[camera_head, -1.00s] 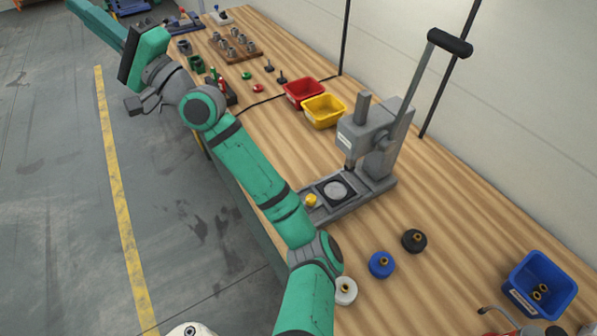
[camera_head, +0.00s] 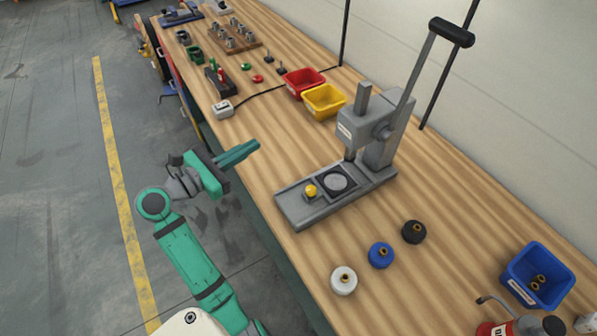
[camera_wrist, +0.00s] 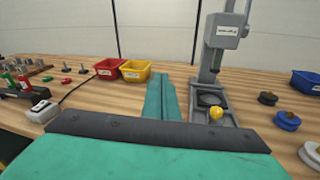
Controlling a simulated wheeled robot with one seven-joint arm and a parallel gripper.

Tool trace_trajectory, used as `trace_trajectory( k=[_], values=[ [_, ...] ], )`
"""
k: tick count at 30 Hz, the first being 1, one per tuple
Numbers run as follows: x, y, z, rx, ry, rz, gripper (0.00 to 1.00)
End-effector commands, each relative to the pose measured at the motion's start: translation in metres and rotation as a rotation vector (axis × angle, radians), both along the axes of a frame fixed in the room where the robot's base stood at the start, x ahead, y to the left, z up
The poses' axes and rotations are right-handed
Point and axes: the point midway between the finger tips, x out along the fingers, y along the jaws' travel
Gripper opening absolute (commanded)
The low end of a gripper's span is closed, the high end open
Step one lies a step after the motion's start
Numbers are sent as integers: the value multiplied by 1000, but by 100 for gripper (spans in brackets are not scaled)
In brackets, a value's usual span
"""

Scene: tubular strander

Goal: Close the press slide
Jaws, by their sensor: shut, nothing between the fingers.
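The press (camera_head: 370,135) stands on the wooden bench, its long lever raised to the upper right and ending in a black handle. The press slide is a grey plate (camera_head: 337,181) with a dark round seat, lying in the base rail (camera_head: 300,213) in front of the column. A yellow knob (camera_head: 311,190) sits at its near end. In the wrist view the slide (camera_wrist: 211,99) and yellow knob (camera_wrist: 216,113) show right of my fingers. My gripper (camera_head: 253,148) is shut and empty, over the bench's left edge, apart from the press. It also shows in the wrist view (camera_wrist: 160,80).
White (camera_head: 344,281), blue (camera_head: 381,255) and black (camera_head: 414,232) round pieces stand right of the press base. Red (camera_head: 304,83) and yellow (camera_head: 323,101) bins stand behind it. A blue bin (camera_head: 538,277) is at right. Bench between my gripper and the rail is clear.

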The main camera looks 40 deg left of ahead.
Motion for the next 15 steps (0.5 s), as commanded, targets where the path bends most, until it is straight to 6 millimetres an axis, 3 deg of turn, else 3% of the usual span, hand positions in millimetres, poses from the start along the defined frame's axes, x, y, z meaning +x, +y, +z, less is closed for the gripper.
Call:
trace_trajectory(
  k=[1, 3, 6, 11, 15],
  values=[
    [-11, -14, -27, -26, 66, -39, 0],
    [-22, -32, -55, -55, 141, -92, 0],
    [-35, -51, -82, -85, 213, -147, 0],
    [-41, -64, -98, -105, 257, -185, 0],
    [-30, -68, -102, -105, 258, -189, 0]
  ],
)
